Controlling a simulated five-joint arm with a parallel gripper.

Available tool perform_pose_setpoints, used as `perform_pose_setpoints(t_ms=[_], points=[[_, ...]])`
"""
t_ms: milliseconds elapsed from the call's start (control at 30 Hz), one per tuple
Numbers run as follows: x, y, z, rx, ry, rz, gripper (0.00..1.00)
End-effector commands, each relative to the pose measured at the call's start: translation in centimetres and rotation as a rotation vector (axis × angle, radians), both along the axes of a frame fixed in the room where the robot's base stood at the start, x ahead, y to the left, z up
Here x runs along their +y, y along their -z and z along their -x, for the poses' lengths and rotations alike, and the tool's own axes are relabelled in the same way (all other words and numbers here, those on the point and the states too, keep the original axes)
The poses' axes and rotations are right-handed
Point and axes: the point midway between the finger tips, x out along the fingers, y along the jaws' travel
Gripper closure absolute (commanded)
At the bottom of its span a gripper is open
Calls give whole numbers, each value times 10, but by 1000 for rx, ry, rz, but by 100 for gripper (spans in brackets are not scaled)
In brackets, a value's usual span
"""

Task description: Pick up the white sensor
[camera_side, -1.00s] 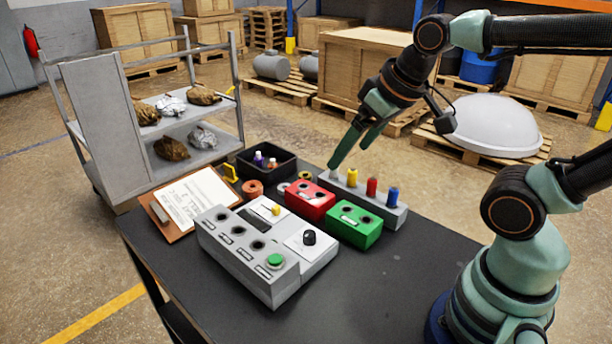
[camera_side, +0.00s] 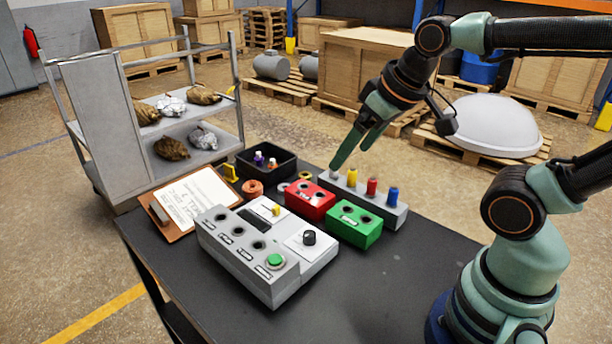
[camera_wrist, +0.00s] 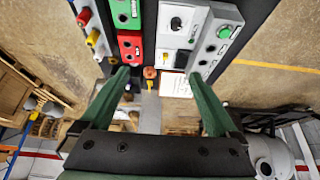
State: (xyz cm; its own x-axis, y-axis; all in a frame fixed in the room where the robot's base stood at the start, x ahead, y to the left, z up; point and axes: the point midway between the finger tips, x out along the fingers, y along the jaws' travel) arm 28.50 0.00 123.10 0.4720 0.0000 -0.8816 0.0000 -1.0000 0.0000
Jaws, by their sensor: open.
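A grey rack (camera_side: 385,212) on the table holds a row of upright sensors. The white sensor (camera_side: 333,173) is at its left end, mostly hidden by a fingertip in the side view. A pale peg, probably this sensor, shows near the rack's end in the wrist view (camera_wrist: 98,57). My gripper (camera_side: 349,158) is open and empty, with its fingers pointing down above the rack's left end. In the wrist view my gripper (camera_wrist: 158,75) has its fingers wide apart, and the pale peg lies outside the left finger, not between them.
The yellow (camera_side: 352,177), red (camera_side: 371,187) and blue (camera_side: 392,197) sensors stand along the rack. Red (camera_side: 310,203) and green (camera_side: 354,226) boxes sit in front. A grey control panel (camera_side: 240,262), a clipboard (camera_side: 195,200) and a black bin (camera_side: 252,172) are farther left.

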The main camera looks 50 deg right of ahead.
Motion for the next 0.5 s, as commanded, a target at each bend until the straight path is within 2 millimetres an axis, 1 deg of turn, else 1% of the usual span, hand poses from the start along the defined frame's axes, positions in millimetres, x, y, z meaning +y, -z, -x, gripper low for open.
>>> perform_pose_setpoints(t_ms=[33,67,367,500], points=[[0,0,0,0,0,0,27],[0,0,0,0,0,0,34],[0,0,0,1,3,-1,34],[-5,-6,-9,23,68,-26,34]])
